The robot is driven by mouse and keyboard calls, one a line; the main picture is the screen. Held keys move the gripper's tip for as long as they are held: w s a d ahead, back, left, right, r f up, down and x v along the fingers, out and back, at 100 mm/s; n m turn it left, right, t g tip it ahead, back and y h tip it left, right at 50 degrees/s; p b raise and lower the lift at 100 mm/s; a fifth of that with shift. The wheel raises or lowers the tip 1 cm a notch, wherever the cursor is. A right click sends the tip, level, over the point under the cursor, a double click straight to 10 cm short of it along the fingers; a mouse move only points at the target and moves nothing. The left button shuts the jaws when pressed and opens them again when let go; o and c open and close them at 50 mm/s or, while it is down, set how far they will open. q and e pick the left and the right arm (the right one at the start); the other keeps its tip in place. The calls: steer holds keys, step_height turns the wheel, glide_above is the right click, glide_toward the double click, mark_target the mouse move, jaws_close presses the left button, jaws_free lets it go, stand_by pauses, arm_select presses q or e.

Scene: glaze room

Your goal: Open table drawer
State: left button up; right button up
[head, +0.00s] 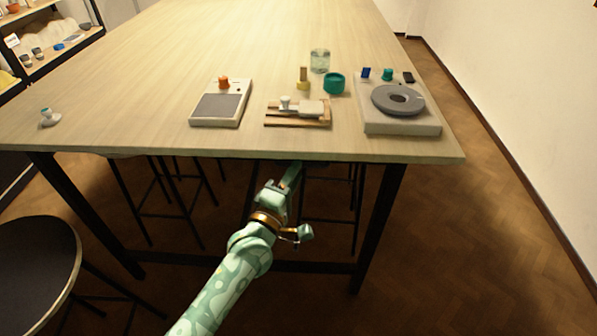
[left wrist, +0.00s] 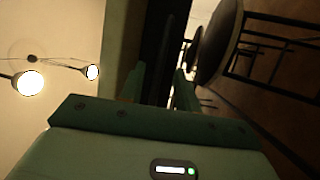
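The long pale wood table (head: 240,45) fills the head view; no drawer front or handle can be made out under its near edge. My left gripper (head: 290,178) is just below that edge, right of the table's middle, pointing toward the table. Its tips are partly hidden by the tabletop. In the left wrist view the two green fingers (left wrist: 158,88) stand apart, with a dark strip (left wrist: 163,40) beyond and between them. I cannot tell whether this strip is part of a drawer, or whether the fingers touch it. My right gripper is not in view.
On the table stand a scale (head: 221,105), a wooden tool board (head: 297,120), a teal cup (head: 334,84), a glass jar (head: 320,61) and a grey wheel unit (head: 400,125). Black table legs (head: 378,225) and a round stool (head: 38,265) flank the arm. Floor at right is clear.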

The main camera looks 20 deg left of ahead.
arm_select(q)
steer(key=shift+x, duration=1.05)
jaws_close()
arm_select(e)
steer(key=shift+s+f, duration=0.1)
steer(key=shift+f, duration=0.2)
